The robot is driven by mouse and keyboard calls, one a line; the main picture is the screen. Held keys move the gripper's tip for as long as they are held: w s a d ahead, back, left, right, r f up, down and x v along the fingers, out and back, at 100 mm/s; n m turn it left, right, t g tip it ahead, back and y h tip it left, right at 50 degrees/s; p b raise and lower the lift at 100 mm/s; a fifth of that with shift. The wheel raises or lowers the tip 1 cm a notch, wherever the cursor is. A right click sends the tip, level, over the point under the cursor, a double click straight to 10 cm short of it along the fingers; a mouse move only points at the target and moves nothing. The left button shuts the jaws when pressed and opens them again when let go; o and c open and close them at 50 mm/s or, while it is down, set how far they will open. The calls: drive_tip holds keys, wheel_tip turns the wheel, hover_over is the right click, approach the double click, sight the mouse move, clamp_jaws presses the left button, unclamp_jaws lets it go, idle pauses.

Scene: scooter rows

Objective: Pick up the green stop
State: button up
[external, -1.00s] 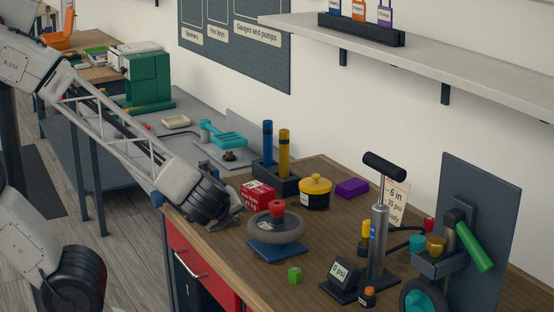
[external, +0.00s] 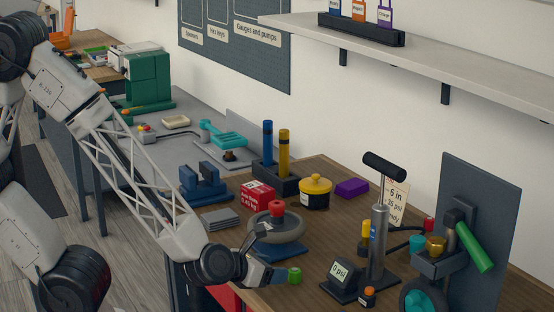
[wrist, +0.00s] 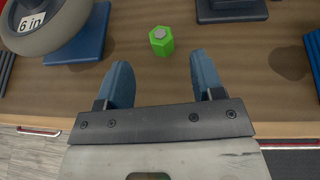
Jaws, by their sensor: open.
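The green stop (external: 295,276) is a small green block, hexagonal with a grey disc on top in the wrist view (wrist: 161,41). It stands on the wooden bench top near the front edge. My gripper (external: 277,275) is low over the bench, just left of the green stop in the external view. In the wrist view my gripper (wrist: 163,78) has its two blue fingers apart, with nothing between them. The green stop lies just beyond the fingertips, roughly centred between them, and the fingers do not touch it.
A wheel (external: 277,228) on a blue stand (wrist: 84,42) is to the left of the stop. The pump's gauge box (external: 339,274) and its dark base (wrist: 232,11) are to the right. Bare wood (wrist: 136,20) surrounds the stop. The bench's front edge is near the gripper.

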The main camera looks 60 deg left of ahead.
sight(295, 269)
drive_tip(key=shift+w, duration=0.15)
drive_tip(key=shift+x, duration=1.2)
drive_tip(key=shift+f, duration=0.15)
drive_tip(key=shift+x, duration=2.55)
drive_tip(key=c, duration=1)
